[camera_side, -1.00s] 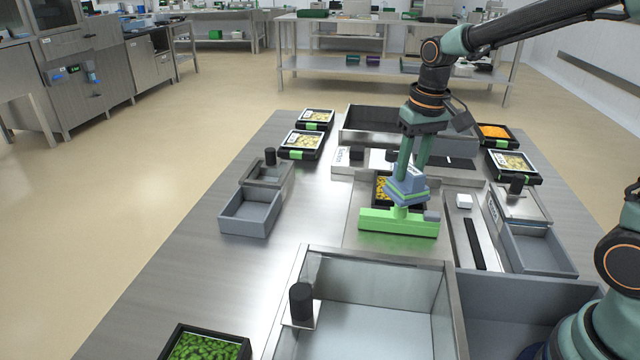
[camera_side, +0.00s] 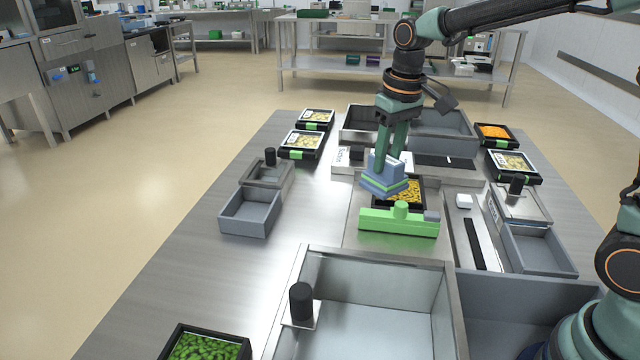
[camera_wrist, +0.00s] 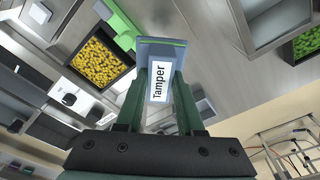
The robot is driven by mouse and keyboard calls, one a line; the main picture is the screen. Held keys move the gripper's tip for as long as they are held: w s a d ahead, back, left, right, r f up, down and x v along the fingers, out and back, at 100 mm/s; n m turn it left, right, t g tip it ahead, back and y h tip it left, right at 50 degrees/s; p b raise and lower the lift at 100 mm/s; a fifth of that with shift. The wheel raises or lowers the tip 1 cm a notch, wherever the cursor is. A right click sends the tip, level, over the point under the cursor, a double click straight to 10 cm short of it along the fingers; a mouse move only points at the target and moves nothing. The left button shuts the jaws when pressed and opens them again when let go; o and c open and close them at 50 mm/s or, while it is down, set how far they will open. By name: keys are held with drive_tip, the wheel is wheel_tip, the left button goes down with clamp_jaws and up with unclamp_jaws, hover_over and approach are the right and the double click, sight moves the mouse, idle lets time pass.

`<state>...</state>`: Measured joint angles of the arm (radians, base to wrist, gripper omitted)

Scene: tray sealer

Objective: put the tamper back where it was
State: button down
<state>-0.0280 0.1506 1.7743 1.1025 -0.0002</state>
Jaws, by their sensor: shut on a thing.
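The tamper (camera_side: 384,178) is a blue-grey block with a stepped base, and its "Tamper" label faces the camera in the wrist view (camera_wrist: 160,82). My gripper (camera_side: 388,152) is shut on its upper part and holds it, slightly tilted, in the side view. In that view the tamper overlaps the left part of a black tray of yellow food (camera_side: 408,191). Its height above the table is hard to tell. The same tray shows left of the tamper in the wrist view (camera_wrist: 98,62).
A green bar with a knob (camera_side: 398,221) lies in front of the yellow tray. Grey bins (camera_side: 250,212) stand at the left, and a large open bin (camera_side: 447,318) is in front. Sealed trays (camera_side: 302,143) sit at the back left. Bare steel tabletop (camera_side: 310,218) lies left of the green bar.

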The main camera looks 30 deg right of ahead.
drive_tip(key=w+a+r+n, duration=0.1)
drive_tip(key=w+a, duration=0.2)
drive_tip(key=w, duration=0.6)
drive_tip(key=w+a+r, duration=0.1)
drive_tip(key=w+a, duration=0.2)
drive_tip(key=w, duration=0.5)
wheel_tip(320, 180, down, 20)
drive_tip(key=shift+w+d+r, duration=0.1)
drive_tip(key=shift+w, duration=0.05)
drive_tip(key=shift+f, duration=0.25)
drive_tip(key=c, duration=0.5)
unclamp_jaws()
drive_tip(key=shift+c, duration=0.2)
